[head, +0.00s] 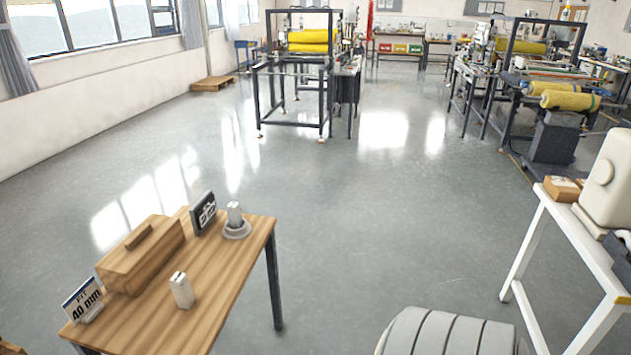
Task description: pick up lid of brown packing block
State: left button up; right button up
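The brown packing block (128,270) is a wooden box on the small wooden table at the lower left. Its lid (158,232) lies on top and looks closed, with a darker bar-shaped handle (139,237) along the middle. Neither my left gripper nor my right gripper is in view.
On the wooden table (215,290) stand a "FIT 40 mm" sign (84,301), a pale small block (181,290), a dark display plate (203,213) and a pale piece on a round base (236,224). A white table (560,235) stands right. Open floor (330,220) lies between.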

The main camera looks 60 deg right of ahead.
aim_at(234, 211)
jog(key=z, duration=1.35)
jog(key=u, duration=0.45)
jog(key=i+l+u, duration=0.2)
jog(key=l+u, duration=0.15)
jog(key=i+l+u, duration=0.15)
jog(key=l+u, duration=0.6)
jog(key=i, duration=0.05)
